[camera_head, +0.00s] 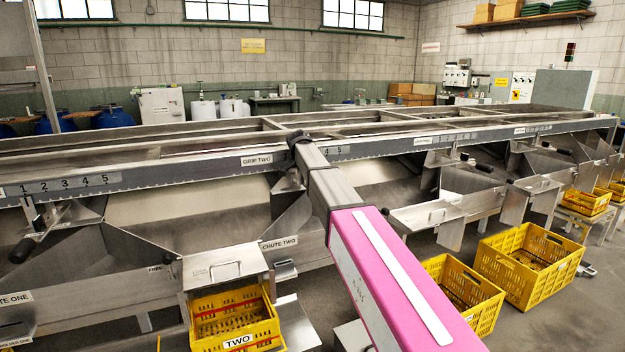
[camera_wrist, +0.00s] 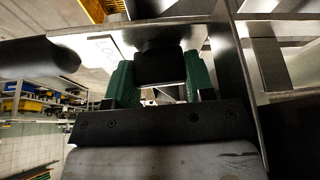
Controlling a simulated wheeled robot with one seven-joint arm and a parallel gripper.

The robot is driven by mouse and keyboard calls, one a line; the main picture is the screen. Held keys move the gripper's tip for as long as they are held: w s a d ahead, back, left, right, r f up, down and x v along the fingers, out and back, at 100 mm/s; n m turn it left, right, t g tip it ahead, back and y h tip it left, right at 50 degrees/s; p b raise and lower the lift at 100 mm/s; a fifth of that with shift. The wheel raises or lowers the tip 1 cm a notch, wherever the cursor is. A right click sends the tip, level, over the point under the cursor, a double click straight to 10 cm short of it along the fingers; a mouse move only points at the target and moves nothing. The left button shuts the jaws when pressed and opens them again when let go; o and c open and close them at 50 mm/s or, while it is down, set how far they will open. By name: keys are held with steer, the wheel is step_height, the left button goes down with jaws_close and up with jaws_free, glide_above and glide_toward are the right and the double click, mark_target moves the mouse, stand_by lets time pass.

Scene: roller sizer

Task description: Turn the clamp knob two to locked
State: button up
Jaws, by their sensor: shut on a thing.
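My gripper (camera_wrist: 160,80) has its green fingers on either side of a black knob (camera_wrist: 160,66) in the wrist view and is shut on it. The knob is next to a metal plate of the machine. In the head view my arm reaches to the long rail by the "GRIP TWO" label (camera_head: 256,160). My arm hides the knob and the fingers there.
A thick black handle (camera_wrist: 38,62) is close to the left of my gripper in the wrist view. A metal upright (camera_wrist: 240,85) is close on the right. In the head view, yellow crate two (camera_head: 235,318) is below chute two, with other yellow crates (camera_head: 528,266) on the right.

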steer(key=shift+m, duration=0.8)
steer(key=shift+g, duration=0.3)
steer(key=o, duration=0.9)
steer(key=v, duration=1)
steer(key=shift+s+a+r, duration=0.1)
steer(key=shift+a+r, duration=0.2)
